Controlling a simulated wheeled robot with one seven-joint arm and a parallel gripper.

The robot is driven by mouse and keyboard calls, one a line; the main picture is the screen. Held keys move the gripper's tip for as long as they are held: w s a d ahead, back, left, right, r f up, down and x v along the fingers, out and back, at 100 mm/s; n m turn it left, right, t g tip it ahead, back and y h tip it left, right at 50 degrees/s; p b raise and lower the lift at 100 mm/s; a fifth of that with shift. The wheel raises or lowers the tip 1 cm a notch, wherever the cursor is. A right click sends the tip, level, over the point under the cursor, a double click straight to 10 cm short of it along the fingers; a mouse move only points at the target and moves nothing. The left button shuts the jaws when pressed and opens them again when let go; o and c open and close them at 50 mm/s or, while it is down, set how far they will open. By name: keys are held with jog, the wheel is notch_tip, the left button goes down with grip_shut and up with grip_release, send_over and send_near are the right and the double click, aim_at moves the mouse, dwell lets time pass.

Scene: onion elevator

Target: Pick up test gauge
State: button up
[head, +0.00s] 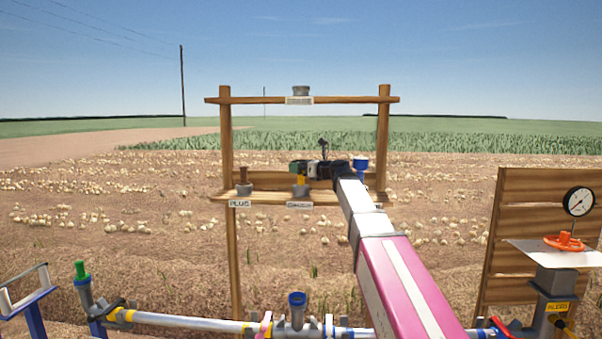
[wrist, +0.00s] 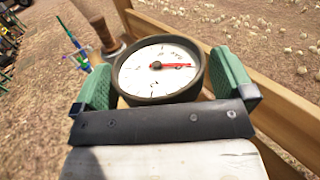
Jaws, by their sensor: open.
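The test gauge (wrist: 158,78), with a white dial, a red needle and a dark round rim, shows face-on in the wrist view. It sits between the two green finger pads of my gripper (head: 297,168); whether the pads touch its rim I cannot tell. My gripper is open at the wooden shelf (head: 262,197). In the head view the gauge is mostly hidden by my gripper. A yellow part (head: 301,180) in a grey socket (head: 300,191) shows just below the fingers.
A wooden plug (head: 243,175) stands left of the gripper on the shelf, near it in the wrist view too (wrist: 102,33). A blue funnel-like piece (head: 361,164) is to the right. An upper beam (head: 345,100) spans above. Another gauge (head: 578,201) is far right. Pipework (head: 190,320) runs in front.

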jog(key=c, duration=0.9)
jog(key=shift+c, duration=0.2)
jog(key=shift+r, duration=0.1)
